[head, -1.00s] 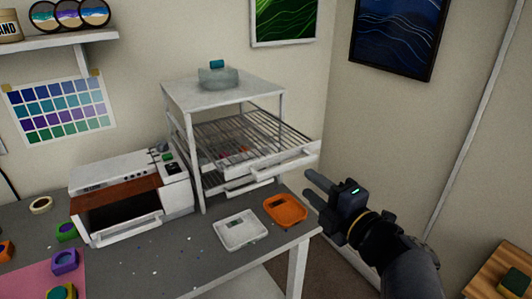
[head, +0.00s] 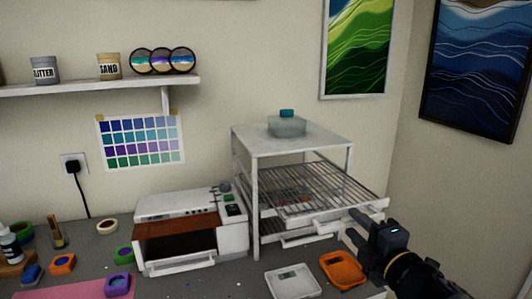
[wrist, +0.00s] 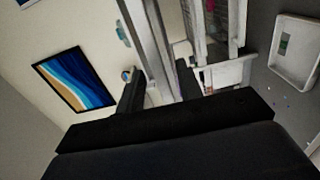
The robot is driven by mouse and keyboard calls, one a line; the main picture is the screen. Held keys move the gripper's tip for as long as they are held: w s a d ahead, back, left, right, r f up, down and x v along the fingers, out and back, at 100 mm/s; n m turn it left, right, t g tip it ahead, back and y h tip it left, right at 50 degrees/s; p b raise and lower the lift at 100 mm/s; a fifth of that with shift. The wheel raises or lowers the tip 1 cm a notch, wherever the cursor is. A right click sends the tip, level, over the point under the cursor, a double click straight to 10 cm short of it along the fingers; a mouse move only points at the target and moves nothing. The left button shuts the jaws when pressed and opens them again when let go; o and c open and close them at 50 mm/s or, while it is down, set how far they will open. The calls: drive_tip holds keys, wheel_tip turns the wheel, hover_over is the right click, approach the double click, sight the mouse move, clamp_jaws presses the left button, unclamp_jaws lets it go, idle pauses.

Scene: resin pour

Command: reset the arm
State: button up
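My gripper (head: 354,224) is at the lower right of the head view, in front of the right side of the white drying rack (head: 257,205). The orange tray (head: 343,270) lies on the table below and left of the gripper. I cannot tell whether the gripper touches the rack.
A white oven-like machine (head: 190,222) stands left of the rack. A glassy container (head: 287,126) stands on the rack's top. Small coloured moulds lie at the table's left.

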drive_tip(key=shift+b+x, duration=0.35)
drive_tip(key=shift+x, duration=1.65)
